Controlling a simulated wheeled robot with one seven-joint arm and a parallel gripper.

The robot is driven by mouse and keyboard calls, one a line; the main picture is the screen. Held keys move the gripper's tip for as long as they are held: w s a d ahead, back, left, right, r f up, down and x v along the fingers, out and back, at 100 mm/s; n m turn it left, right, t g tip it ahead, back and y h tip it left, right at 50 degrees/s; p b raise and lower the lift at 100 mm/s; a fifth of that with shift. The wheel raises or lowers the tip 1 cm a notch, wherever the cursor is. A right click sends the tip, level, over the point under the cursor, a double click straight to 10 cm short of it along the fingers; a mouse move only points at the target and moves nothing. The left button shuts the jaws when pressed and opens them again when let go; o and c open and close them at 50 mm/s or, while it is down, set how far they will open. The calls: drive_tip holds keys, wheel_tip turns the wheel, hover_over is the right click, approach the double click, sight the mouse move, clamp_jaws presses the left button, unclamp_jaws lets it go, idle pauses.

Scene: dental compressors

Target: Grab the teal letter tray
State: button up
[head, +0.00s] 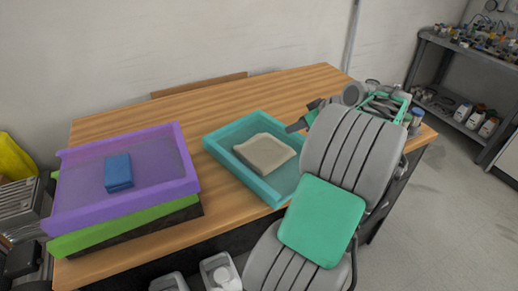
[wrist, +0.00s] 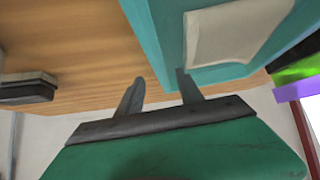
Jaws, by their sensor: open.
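The teal letter tray (head: 229,162) lies on the wooden desk with a beige folded item (head: 264,153) in it. In the wrist view the tray (wrist: 158,35) fills the upper middle, with the pale item (wrist: 235,33) inside. My gripper (head: 300,118) is at the tray's far right side, partly hidden by my arm. In the wrist view my gripper (wrist: 161,75) is open and empty. One finger shows against bare wood beside the tray, the other overlaps the tray's wall. I cannot tell whether either finger touches it.
A purple tray (head: 78,190) holding a blue folded item (head: 118,172) is stacked on a green tray (head: 75,241) at the desk's left. Bottles and a green-rimmed container (head: 401,99) stand at the desk's right end. The desk behind the trays (head: 180,108) is clear.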

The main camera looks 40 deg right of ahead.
drive_tip(key=x, duration=0.5)
drive_tip(key=shift+w+f, duration=0.25)
drive_tip(key=shift+c, duration=0.3)
clamp_jaws()
idle(0.7)
